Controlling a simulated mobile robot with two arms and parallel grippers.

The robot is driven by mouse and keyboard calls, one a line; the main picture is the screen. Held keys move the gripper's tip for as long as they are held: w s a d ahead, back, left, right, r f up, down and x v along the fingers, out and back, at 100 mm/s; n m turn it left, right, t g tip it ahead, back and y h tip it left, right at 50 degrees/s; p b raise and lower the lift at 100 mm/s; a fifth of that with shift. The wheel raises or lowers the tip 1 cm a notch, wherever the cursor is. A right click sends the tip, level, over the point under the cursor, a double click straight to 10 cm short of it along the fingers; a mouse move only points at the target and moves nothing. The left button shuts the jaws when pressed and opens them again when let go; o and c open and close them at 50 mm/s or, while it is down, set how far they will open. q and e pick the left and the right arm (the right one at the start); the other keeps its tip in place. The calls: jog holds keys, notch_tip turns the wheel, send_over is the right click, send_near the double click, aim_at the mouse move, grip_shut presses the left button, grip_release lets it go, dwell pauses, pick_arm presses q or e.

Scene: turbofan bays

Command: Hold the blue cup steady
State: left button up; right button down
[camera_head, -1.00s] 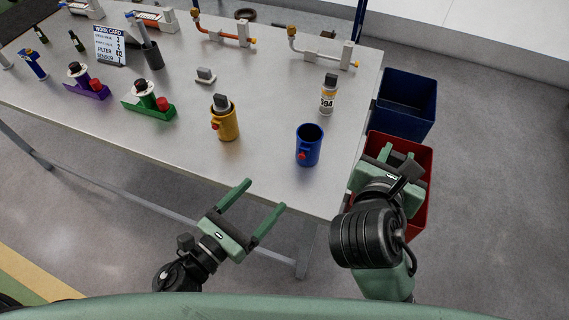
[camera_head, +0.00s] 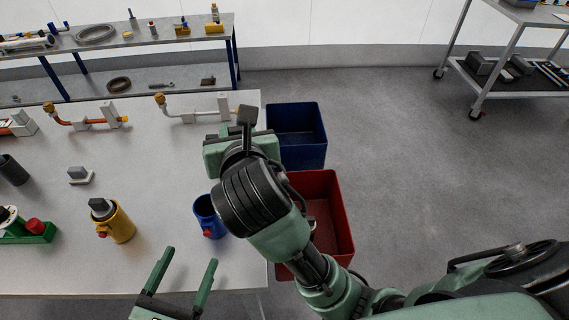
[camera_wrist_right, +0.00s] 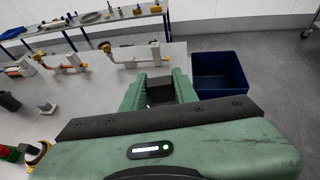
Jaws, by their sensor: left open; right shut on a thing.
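The blue cup (camera_head: 206,221) stands upright on the grey table (camera_head: 150,268) near its right end, with a red part on its side. My right arm covers part of it. My left gripper (camera_head: 190,258) is open and empty, in front of the cup with its fingertips pointing towards it and apart from it. My right gripper (camera_wrist_right: 160,82) is beyond the cup in the head view, shut on a dark thing (camera_wrist_right: 160,94) that is mostly hidden between its fingers. The blue cup does not show in the right wrist view.
A yellow cup (camera_head: 121,228) with a grey block in it stands left of the blue cup. A blue bin (camera_head: 297,152) and a red bin (camera_head: 339,222) stand beside the table's right edge. Pipe fittings (camera_head: 88,122) lie at the back. Floor on the right is open.

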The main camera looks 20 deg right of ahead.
aim_at(212, 220)
pick_arm(q)
jog(key=shift+s, duration=0.1)
pick_arm(e)
jog(key=w+a+r+n+g+y, duration=0.15)
jog(key=a+r+n+y, duration=0.3)
jog(key=a, duration=0.45)
jog(key=w+a+r+n+g+y, duration=0.1)
jog(key=w+a+r+n+y, duration=0.1)
jog(key=a+r+n+y, duration=0.5)
jog(key=s+a+f+n+g+y, duration=0.2)
jog(key=a+n+g, duration=0.1)
jog(key=a+g, duration=0.2)
jog(key=s+a+f+n+g+y, duration=0.2)
jog(key=a+f+n+g, duration=0.1)
jog(key=a+n+g, duration=0.15)
pick_arm(q)
jog(key=shift+a, duration=0.1)
jog(key=shift+w+d, duration=0.2)
jog(key=x, duration=1.1)
jog(key=shift+w+d, duration=0.15)
jog(key=shift+w, duration=0.15)
pick_arm(e)
jog(key=s+d+n+g+h, duration=0.2)
jog(key=d+n+g, duration=0.7)
jog(key=d, duration=0.7)
jog(key=shift+f+g+h, duration=0.25)
jog(key=shift+g+h, duration=0.3)
jog(key=shift+g, duration=0.25)
